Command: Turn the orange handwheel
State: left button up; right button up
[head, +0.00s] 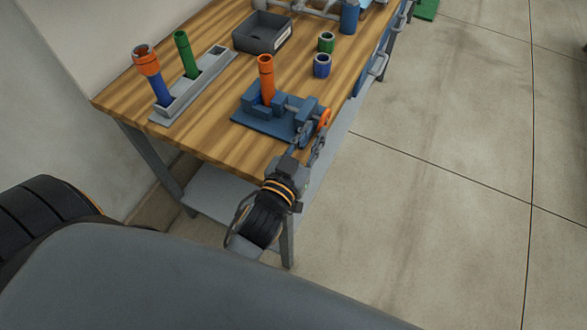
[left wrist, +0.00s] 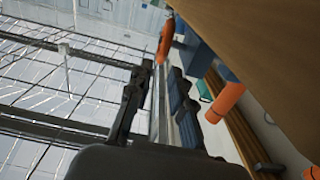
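The orange handwheel (head: 324,119) is on the right side of a blue vise-like fixture (head: 262,123) near the bench's front edge. It also shows in the left wrist view (left wrist: 166,40), edge-on, just beyond my fingertips. My left gripper (head: 309,138) is at the wheel's near side. In the left wrist view its two fingers (left wrist: 158,88) stand apart with nothing clearly held between them. I cannot tell whether a fingertip touches the rim. An orange tube (head: 266,80) stands upright in the fixture. My right gripper is not in view.
On the wooden bench (head: 215,140) stand a grey rack (head: 190,97) with tubes, a dark tray (head: 262,33), and a green ring (head: 326,42) and a blue ring (head: 322,66). The floor right of the bench is clear.

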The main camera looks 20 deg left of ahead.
pick_arm(q)
jog(key=s+b, duration=0.1)
jog(key=s, duration=0.7)
jog(key=shift+s+a, duration=0.15)
dwell(0.4)
